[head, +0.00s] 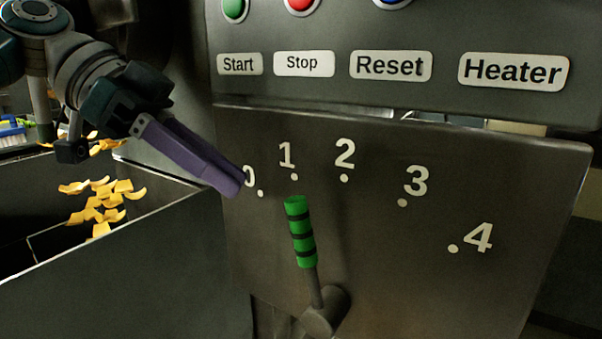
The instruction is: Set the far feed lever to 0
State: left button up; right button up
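The feed lever (301,233) has a green grip with dark bands and a grey rod. It rises from a round pivot (325,312) on the dark metal dial panel (400,262). The lever leans slightly left and its tip is just below the dot of mark 1 (286,155). Mark 0 (250,177) is to its left, partly covered by my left gripper (232,184). The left gripper's purple fingers point down and right, apart from the lever, up and left of its grip. Whether the fingers are parted cannot be made out. My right gripper is out of view.
Marks 2, 3 and 4 (478,238) lie to the right on the panel. Above are buttons labelled Start, Stop, Reset and Heater (513,71). A metal bin (150,245) with yellow flakes (104,200) stands at left. The space right of the lever is clear.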

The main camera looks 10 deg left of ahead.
pick_arm(q)
jog(key=f+t+y, duration=0.1)
jog(key=f, duration=0.2)
jog(key=a+f+n+t+y+b, duration=0.1)
jog(key=f, duration=0.3)
jog(key=a+f+t+y, duration=0.1)
jog(key=f, duration=0.2)
jog(key=shift+f, duration=0.4)
grip_shut()
jog(key=m+t+h+b, duration=0.7)
jog(key=m+t+b, duration=0.1)
jog(key=m+b, duration=0.35)
send_near(296, 243)
jog(key=s+d+r+p, duration=0.1)
jog(key=s+d+r, duration=0.1)
jog(key=s+d, duration=0.2)
jog(key=shift+m, duration=0.35)
jog(key=w+d, duration=0.1)
jog(key=w, duration=0.1)
jog(key=w+d, duration=0.2)
jog(key=w, duration=0.1)
jog(key=w+d+b, duration=0.1)
jog(key=w, duration=0.2)
jog(key=shift+w+d+r, duration=0.15)
jog(key=shift+d+r, duration=0.1)
jog(key=shift+r, duration=0.1)
jog(key=shift+w+a, duration=0.2)
jog(key=shift+a, duration=0.15)
